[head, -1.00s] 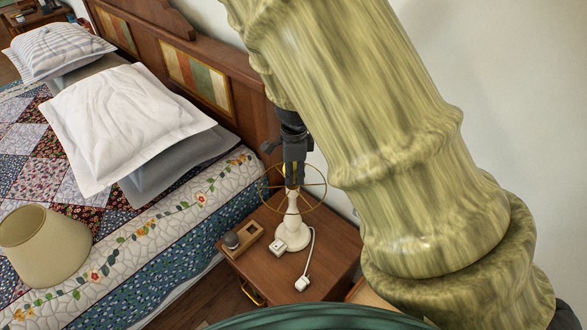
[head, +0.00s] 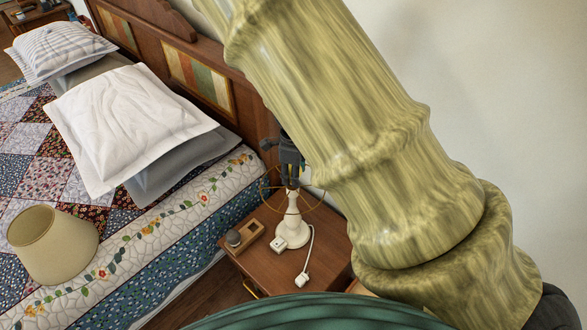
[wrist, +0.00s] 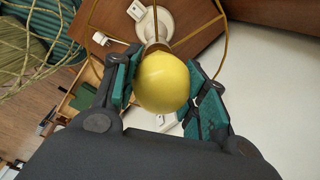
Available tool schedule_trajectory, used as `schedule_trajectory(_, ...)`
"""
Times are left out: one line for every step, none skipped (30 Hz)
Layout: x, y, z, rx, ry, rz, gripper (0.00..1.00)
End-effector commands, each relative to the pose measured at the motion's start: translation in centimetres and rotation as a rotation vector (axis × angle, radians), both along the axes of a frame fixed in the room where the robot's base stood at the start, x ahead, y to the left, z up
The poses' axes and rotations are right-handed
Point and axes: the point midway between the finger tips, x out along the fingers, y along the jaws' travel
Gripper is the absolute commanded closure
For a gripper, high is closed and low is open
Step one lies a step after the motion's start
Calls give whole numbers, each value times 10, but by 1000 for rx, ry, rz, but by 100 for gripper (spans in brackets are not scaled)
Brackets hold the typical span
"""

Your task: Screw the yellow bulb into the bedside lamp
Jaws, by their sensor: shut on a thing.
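The yellow bulb (wrist: 163,82) sits between the two green-padded fingers of my gripper (wrist: 158,85) in the wrist view. My gripper is shut on it. The white bedside lamp (head: 292,225) stands upright on the nightstand, with a thin brass ring frame (head: 266,196) around its top. My gripper (head: 291,182) is at the lamp's top in the head view, inside or over the ring. In the wrist view the bulb lies in line with the lamp's neck (wrist: 153,28). The bulb hides most of the socket, so I cannot tell how far it is seated.
The nightstand (head: 270,268) also bears a small wooden holder (head: 246,236), a white plug (head: 301,280) and its cord. A beige lampshade (head: 55,245) lies on the quilted bed (head: 150,240) to the left. The wooden headboard (head: 235,100) and pale wall (head: 480,80) are close behind.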

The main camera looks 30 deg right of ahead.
Motion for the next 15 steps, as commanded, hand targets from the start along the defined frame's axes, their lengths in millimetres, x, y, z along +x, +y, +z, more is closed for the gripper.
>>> schedule_trajectory(2, -2, 3, -4, -4, -18, 100)
schedule_trajectory(2, -2, 3, -5, -4, -29, 100)
schedule_trajectory(2, -2, 3, -4, -4, -41, 100)
schedule_trajectory(2, -2, 3, -4, -4, -51, 100)
schedule_trajectory(2, -2, 3, -4, -4, -61, 100)
schedule_trajectory(2, -2, 3, -4, -4, -74, 100)
schedule_trajectory(2, -2, 3, -4, -4, -83, 100)
schedule_trajectory(2, -2, 3, -4, -4, -93, 100)
schedule_trajectory(2, -2, 3, -4, -4, -106, 100)
schedule_trajectory(2, -2, 3, -5, -5, -115, 100)
schedule_trajectory(2, -2, 3, -5, -5, -124, 100)
schedule_trajectory(2, -2, 3, -5, -5, -136, 100)
schedule_trajectory(2, -3, 3, -4, -5, -146, 100)
schedule_trajectory(2, -3, 3, -4, -6, -156, 100)
schedule_trajectory(2, -3, 3, -5, -6, -168, 100)
